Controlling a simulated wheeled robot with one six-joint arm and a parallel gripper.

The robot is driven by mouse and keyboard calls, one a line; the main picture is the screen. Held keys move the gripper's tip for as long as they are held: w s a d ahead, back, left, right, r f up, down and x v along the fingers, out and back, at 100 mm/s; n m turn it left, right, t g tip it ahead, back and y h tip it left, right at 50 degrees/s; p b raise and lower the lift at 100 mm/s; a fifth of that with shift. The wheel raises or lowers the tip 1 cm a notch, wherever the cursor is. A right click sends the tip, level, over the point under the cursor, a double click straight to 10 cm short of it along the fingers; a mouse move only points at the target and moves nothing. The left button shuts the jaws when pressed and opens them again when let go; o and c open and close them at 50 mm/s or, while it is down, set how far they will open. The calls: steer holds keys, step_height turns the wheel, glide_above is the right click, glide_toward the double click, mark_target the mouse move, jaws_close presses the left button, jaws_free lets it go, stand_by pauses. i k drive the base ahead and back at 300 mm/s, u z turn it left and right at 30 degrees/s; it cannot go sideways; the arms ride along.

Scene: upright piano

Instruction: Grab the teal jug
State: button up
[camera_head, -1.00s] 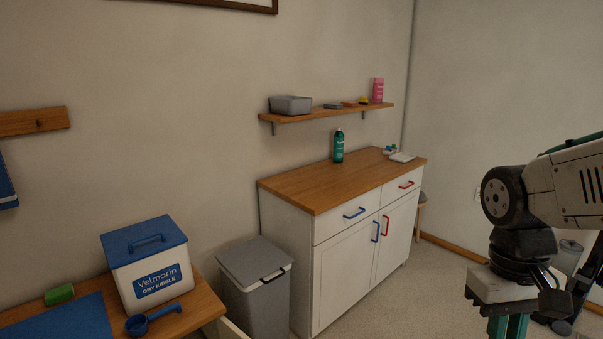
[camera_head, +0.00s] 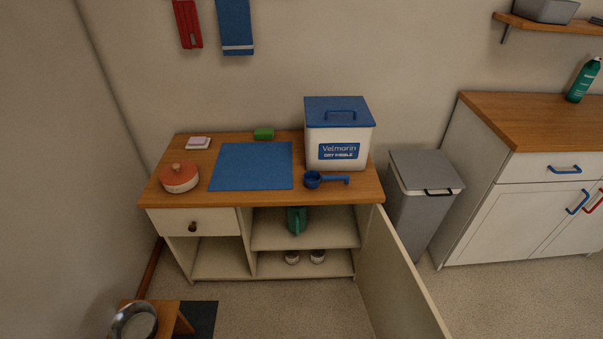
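The teal jug (camera_head: 297,220) stands on the upper shelf inside the open right side of the low wooden-topped cabinet (camera_head: 200,242). It is just under the cabinet's top, and its upper part is close beneath the top's front edge. The cabinet door (camera_head: 400,285) is swung open toward the front right. My gripper is not in view now.
Two small bowls or cans (camera_head: 305,257) sit on the cabinet's bottom shelf. On top are a kibble bin (camera_head: 340,150), a blue scoop (camera_head: 325,181), a blue mat (camera_head: 250,166) and an orange-lidded pot (camera_head: 179,178). A grey bin (camera_head: 424,205) stands right. A stool (camera_head: 175,318) holds a metal bowl.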

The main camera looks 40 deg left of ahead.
mark_target(297, 218)
steer(key=u, duration=1.95)
steer(key=i, duration=0.95)
steer(key=z, duration=0.05)
